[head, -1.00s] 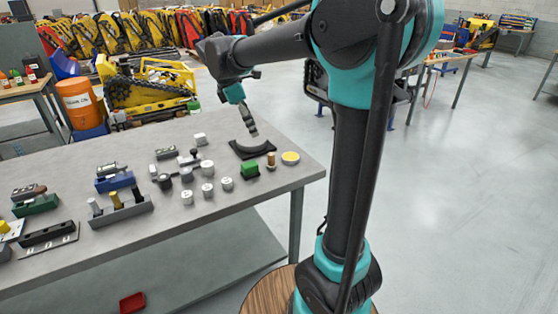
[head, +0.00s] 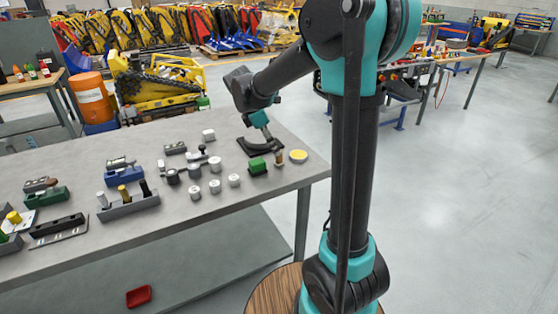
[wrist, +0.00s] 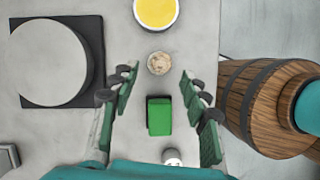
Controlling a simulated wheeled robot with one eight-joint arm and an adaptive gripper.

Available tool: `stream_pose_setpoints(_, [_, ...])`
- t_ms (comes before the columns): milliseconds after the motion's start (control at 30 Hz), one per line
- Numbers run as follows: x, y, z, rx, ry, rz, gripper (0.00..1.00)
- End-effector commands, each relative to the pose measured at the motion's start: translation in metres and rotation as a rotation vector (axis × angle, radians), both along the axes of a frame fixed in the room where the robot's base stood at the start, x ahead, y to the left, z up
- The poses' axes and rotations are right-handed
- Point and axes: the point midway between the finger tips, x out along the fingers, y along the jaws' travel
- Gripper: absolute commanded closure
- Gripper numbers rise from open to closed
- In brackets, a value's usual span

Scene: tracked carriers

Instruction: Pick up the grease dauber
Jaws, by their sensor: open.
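An upright tan, wood-coloured peg (head: 279,158) stands on the grey table between a green block and a yellow disc; I take it to be the grease dauber. In the wrist view its round, speckled top (wrist: 159,63) shows just beyond the fingertips. My gripper (wrist: 158,92) is open and empty, pointing down, with its fingers either side of the line of the green block (wrist: 159,115) and the peg. In the head view my gripper (head: 268,138) hangs over the black pad's area, its fingers small and hard to make out.
A yellow disc (wrist: 156,12) lies beyond the peg. A black square pad (wrist: 93,98) with a grey round piece lies left. Several white cylinders (head: 215,186) and a grey holder with upright pegs (head: 128,207) stand left. The table's right edge is close.

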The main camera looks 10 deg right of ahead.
Motion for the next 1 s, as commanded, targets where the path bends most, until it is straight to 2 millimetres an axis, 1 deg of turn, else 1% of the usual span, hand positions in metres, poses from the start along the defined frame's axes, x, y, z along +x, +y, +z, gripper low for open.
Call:
stream_pose_setpoints(200, [0.002, -0.016, -0.024, 0.0, -0.001, -0.003, 0.54])
stream_pose_setpoints(333, [0.003, -0.022, -0.038, 0.0, -0.001, -0.001, 0.54])
stream_pose_setpoints(467, [0.003, -0.024, -0.044, 0.0, -0.001, -0.001, 0.54])
stream_pose_setpoints(667, [0.003, -0.024, -0.044, 0.0, -0.001, -0.001, 0.54])
stream_pose_setpoints(1000, [0.002, -0.024, -0.044, 0.0, -0.001, -0.001, 0.96])
